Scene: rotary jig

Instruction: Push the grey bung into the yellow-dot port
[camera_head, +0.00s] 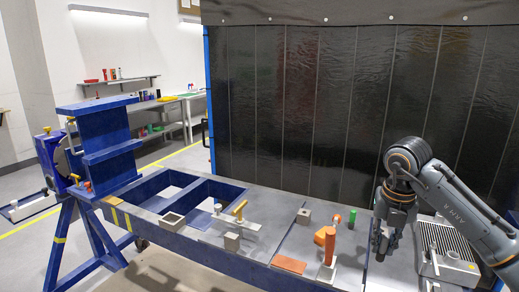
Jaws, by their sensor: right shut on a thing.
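My right gripper (380,256) points down over the grey table top at the right and is shut on a small dull thing. The fingers mostly hide this thing, so I cannot make out its shape or be sure that it is the grey bung. I cannot pick out a port with a yellow dot in this view. My left gripper is not in view.
An orange upright cylinder (330,246) stands on a pale base left of my right gripper. A green piece (352,217), a grey block (304,216) and a yellow-handled fixture (239,212) stand nearby. A ribbed grey box (447,269) is at the right. A blue frame (108,150) rises at the left.

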